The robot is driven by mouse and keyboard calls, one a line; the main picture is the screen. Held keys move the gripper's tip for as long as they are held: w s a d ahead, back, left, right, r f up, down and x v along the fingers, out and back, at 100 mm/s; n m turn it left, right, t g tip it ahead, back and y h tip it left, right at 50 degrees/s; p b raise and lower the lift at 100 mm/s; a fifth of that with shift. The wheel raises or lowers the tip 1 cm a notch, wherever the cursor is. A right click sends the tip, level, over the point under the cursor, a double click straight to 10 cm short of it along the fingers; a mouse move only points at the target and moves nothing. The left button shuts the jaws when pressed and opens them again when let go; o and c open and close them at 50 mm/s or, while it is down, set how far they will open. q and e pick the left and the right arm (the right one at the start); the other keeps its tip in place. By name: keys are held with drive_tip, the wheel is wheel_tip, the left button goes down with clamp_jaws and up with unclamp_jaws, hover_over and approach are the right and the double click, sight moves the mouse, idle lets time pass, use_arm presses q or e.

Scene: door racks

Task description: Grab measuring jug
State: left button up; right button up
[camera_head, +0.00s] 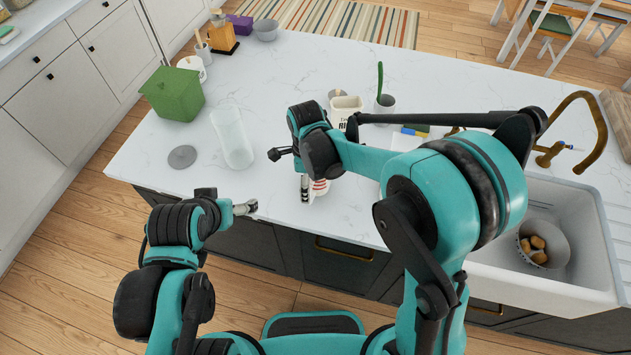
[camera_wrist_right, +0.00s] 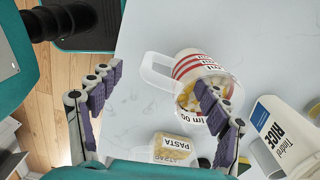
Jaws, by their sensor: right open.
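The measuring jug (camera_wrist_right: 192,62) is a clear vessel with a handle on its left side, red stripes and dark print, and pale pieces visible in it. In the head view the jug (camera_head: 319,187) shows only partly near the counter's front edge, behind my right gripper. My right gripper (camera_wrist_right: 157,80) is open and empty, its right finger overlapping the jug in the wrist view and its left finger well left of the handle. I cannot tell whether it touches the jug. My left gripper (camera_head: 245,208) is off the counter's front edge at the left, away from the jug; its jaw opening is unclear.
A rice container (camera_wrist_right: 288,133) and a pasta container (camera_wrist_right: 173,148) stand close to the jug. A clear cylinder (camera_head: 232,138), a grey disc (camera_head: 182,157) and a green box (camera_head: 173,94) are on the left counter. The sink (camera_head: 590,240) holds a bowl (camera_head: 545,243).

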drive_tip(key=f, duration=0.4)
drive_tip(key=shift+w+d+f+b, duration=0.1)
drive_tip(key=shift+w+f+b, duration=0.05)
drive_tip(key=shift+w+b, duration=0.15)
drive_tip(key=shift+s, duration=0.1)
drive_tip(key=c, duration=1.8)
